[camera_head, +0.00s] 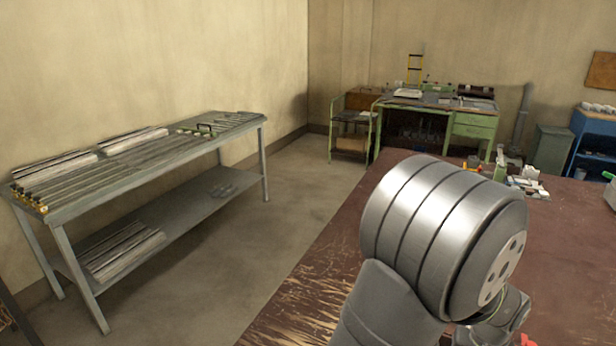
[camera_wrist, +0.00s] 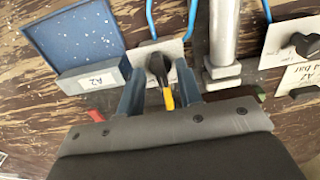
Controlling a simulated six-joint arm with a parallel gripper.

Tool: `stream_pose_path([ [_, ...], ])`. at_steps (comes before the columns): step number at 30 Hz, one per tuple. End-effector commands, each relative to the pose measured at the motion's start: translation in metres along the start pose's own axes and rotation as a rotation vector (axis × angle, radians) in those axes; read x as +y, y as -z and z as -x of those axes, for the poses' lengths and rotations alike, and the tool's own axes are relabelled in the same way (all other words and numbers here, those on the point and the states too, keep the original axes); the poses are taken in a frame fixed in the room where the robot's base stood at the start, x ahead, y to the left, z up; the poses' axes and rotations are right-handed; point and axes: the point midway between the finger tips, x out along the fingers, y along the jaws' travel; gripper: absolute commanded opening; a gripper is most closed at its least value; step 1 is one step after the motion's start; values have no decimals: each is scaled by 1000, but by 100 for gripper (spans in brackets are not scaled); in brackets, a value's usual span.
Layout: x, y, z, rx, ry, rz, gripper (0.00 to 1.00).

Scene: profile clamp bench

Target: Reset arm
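My gripper (camera_wrist: 160,90) shows in the wrist view with its two dark blue-grey fingers apart. A black knob-like part (camera_wrist: 158,64) with a yellow piece (camera_wrist: 168,98) appears in the gap between the fingers, with space on both sides. I cannot tell how far below the fingertips it lies. In the head view my grey metal arm fills the lower right, and the gripper is hidden or out of frame.
In the wrist view, a blue speckled tray (camera_wrist: 72,38) with a block labelled A2 (camera_wrist: 92,79) lies left. A metal post (camera_wrist: 223,35) and a labelled plate (camera_wrist: 288,40) stand right. In the head view, a grey rack table (camera_head: 160,155) stands left and a green desk (camera_head: 473,127) behind.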

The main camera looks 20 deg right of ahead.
Motion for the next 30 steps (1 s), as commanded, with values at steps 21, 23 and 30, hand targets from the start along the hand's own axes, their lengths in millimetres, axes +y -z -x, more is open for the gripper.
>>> stream_pose_path([
  [21, 1, 1, 70, 4, -2, 1, 33],
  [23, 0, 1, 82, 3, -2, 1, 33],
  [30, 0, 1, 130, 3, -2, 1, 33],
])
